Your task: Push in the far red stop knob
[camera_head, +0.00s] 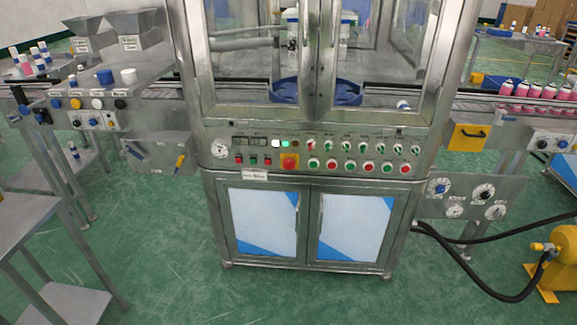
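I see no other clear red stop knob on a yellow plate. Neither of my grippers shows in this view.
Small red and green buttons (331,163) line the panel. A steel bench with knobs (97,103) stands left. A gauge panel (470,197) is at right, with black hoses (480,287) to a yellow pump (565,255). Green floor (290,300) before the cabinet is clear.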

